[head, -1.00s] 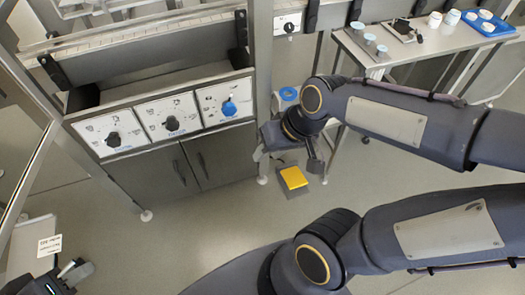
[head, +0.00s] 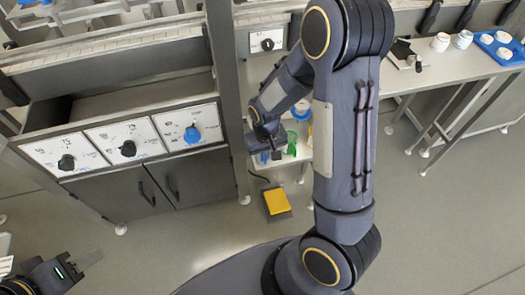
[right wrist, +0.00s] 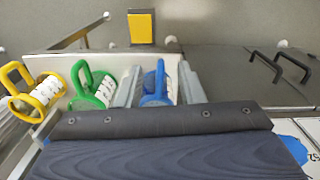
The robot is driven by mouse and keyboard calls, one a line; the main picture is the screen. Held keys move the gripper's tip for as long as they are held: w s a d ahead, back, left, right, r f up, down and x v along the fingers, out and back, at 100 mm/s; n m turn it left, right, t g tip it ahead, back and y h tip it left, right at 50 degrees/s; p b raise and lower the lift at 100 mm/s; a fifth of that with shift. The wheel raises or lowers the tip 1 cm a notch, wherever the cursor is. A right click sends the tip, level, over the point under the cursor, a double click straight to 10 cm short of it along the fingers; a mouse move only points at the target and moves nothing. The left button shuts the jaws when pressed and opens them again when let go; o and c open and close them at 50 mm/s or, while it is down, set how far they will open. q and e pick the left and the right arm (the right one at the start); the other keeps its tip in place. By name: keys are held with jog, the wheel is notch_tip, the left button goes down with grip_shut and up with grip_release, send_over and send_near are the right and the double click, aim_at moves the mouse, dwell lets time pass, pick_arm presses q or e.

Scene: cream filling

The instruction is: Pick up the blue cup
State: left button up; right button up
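A green cup (right wrist: 88,88) and a yellow cup (right wrist: 35,92) stand left of the blue cup in the wrist view. A yellow pedal (head: 276,201) is on the floor. The cabinet with knobs (head: 128,149) is left of my right gripper. A blue tray (head: 500,44) is far right.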

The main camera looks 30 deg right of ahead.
jog(key=shift+f, duration=1.5)
grip_shut()
jog(key=shift+r, duration=0.1)
